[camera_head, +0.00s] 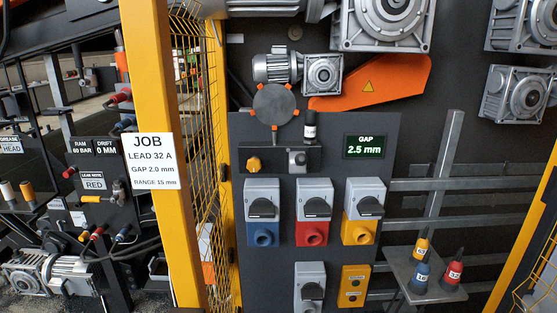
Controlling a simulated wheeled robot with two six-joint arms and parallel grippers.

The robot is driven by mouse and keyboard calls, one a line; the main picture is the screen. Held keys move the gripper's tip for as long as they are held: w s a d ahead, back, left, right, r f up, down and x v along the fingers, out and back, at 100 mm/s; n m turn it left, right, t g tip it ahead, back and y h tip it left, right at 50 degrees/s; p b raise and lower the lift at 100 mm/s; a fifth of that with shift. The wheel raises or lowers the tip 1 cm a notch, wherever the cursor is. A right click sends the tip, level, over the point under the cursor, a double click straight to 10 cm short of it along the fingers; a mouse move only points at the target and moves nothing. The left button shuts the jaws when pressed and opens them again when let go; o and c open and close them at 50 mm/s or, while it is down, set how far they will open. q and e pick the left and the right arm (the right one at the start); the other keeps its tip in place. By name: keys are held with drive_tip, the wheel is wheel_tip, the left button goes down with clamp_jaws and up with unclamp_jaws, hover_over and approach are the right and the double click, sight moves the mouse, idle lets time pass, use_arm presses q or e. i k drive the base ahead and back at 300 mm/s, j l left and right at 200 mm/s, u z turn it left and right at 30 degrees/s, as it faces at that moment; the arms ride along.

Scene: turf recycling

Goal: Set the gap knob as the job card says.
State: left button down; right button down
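The white job card (152,161) on the yellow post reads LEAD 32 A, GAP 2.0 mm and RANGE 15 mm. The gap display (366,147) at the upper right of the grey panel reads 2.5 mm in green. A small orange knob (254,165) sits at the left end of a dark block on the panel, below a round grey disc with orange tabs (275,104). No label on this knob is readable. Neither of my grippers is in view, and nothing touches the knob.
Blue (262,212), red (314,212) and yellow (363,212) socket switches line the panel. A grey switch (310,287) and yellow button box (354,286) sit below. Several coloured plugs stand on a shelf (428,296) at right. Yellow mesh (207,130) borders the panel's left.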

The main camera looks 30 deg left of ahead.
sight(253, 165)
drive_tip(key=u, duration=1.65)
